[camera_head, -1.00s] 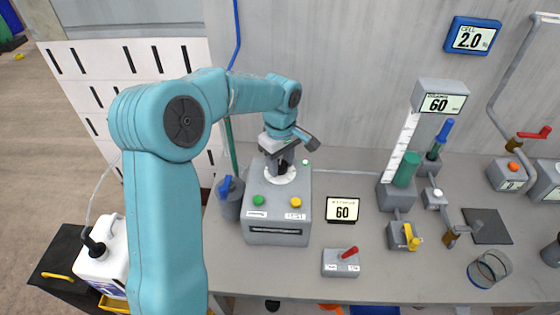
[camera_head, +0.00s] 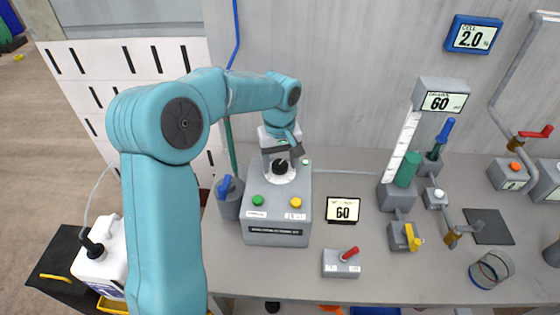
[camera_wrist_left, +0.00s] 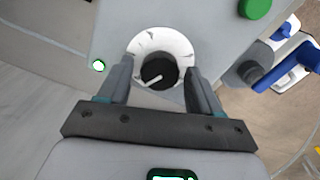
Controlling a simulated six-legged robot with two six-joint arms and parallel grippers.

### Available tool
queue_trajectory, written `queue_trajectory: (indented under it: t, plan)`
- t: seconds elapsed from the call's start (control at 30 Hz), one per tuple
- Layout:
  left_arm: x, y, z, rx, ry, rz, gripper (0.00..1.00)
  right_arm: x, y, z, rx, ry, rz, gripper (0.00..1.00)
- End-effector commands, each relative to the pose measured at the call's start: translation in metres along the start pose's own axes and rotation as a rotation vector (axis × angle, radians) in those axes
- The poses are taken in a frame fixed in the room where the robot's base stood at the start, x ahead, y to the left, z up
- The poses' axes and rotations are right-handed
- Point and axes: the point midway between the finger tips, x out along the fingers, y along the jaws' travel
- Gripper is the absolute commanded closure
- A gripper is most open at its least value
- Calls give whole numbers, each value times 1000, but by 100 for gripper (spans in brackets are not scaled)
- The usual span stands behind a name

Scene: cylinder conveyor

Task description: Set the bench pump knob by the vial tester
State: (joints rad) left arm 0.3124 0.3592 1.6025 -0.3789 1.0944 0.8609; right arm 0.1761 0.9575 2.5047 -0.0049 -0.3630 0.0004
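The black knob (camera_head: 279,167) sits on a white dial ring (camera_head: 290,177) on top of a grey box (camera_head: 262,215) with green and yellow buttons. In the left wrist view, the knob (camera_wrist_left: 158,73) shows a pale pointer line, and the ring (camera_wrist_left: 178,43) has dark tick marks. My left gripper (camera_head: 281,150) is over the knob. Its fingers (camera_wrist_left: 158,80) stand on either side of the knob in the wrist view, with gaps between them and it. It is open and holds nothing. My right gripper is not in view. Which unit is the vial tester cannot be told.
A small display (camera_head: 342,210) reads 60, as does the display (camera_head: 443,101) above a green cylinder (camera_head: 407,170). A wall display (camera_head: 472,37) reads 2.0 %. A red-lever switch box (camera_head: 341,264) and a blue-handled grey part (camera_head: 228,197) stand near the box.

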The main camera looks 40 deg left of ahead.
Motion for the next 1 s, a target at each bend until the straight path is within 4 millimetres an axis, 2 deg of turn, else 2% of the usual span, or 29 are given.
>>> queue_trajectory:
  t: [0.3, 0.43, 0.57, 0.8, 1.0]
  plan:
    - [-1, 0, 1, -1, -3, 0, 31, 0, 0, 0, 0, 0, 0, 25]
    - [-13, 1, 0, -1, -1, 2, 31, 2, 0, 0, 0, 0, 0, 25]
    - [-42, 1, 0, -1, 0, 4, 31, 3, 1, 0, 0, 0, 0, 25]
    - [-108, 1, 0, -2, 0, 4, 31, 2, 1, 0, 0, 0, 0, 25]
    - [-147, 0, -1, -1, -2, 1, 31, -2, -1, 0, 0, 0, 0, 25]
